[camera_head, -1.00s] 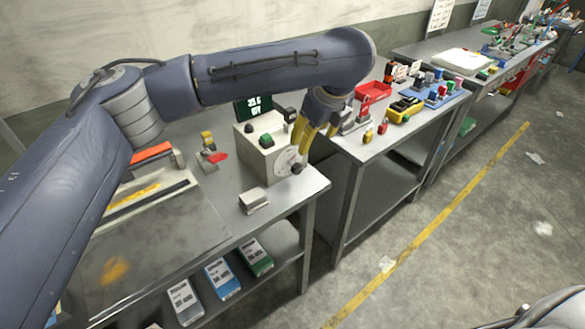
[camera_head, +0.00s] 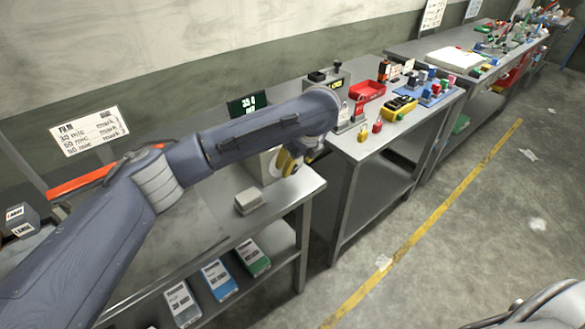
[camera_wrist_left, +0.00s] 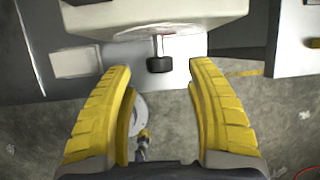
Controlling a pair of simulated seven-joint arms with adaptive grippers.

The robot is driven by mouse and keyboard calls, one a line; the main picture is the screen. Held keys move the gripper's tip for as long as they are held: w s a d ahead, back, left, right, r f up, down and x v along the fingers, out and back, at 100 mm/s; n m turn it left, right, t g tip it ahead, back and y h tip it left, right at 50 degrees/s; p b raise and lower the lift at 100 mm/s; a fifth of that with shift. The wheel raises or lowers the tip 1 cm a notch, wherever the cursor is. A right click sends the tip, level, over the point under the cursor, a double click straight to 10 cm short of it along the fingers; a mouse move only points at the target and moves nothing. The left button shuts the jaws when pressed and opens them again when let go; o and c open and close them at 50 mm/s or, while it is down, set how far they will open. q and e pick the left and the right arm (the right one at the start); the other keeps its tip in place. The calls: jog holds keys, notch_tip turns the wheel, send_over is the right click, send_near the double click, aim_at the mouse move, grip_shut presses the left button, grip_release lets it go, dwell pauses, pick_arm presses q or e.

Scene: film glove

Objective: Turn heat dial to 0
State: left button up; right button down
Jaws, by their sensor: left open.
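The heat dial shows in the left wrist view as a black knob (camera_wrist_left: 159,64) on a short stem. It sticks out from the front face of a pale control box (camera_wrist_left: 110,22). My left gripper (camera_wrist_left: 163,75) is open, with one yellow finger on each side of the knob and a gap to both. In the head view my left gripper (camera_head: 287,163) is at the front of the control box (camera_head: 265,168), and my forearm covers most of the box. The dial's face and its numbers cannot be read.
A small grey block (camera_head: 250,201) lies near the bench's front edge. Manuals (camera_head: 219,279) stand on the shelf below. The floor in front is open.

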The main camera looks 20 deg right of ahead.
aim_at(292, 174)
pick_arm(q)
jog(key=shift+x, duration=2.15)
jog(key=shift+o, duration=0.2)
grip_shut()
jog(key=t+h, duration=0.1)
jog(key=h, duration=0.1)
jog(key=n+t+h, duration=0.1)
jog(key=h, duration=0.1)
jog(key=shift+s+a+h, duration=0.1)
jog(key=shift+a+h, duration=0.05)
jog(key=shift+h, duration=0.25)
jog(key=shift+f+n+t+h, duration=0.15)
jog(key=shift+n+t+h, duration=0.25)
jog(key=shift+t+h, duration=0.55)
jog(key=shift+n+t+h, duration=0.5)
jog(key=shift+t+h, duration=0.15)
jog(key=shift+h, duration=1)
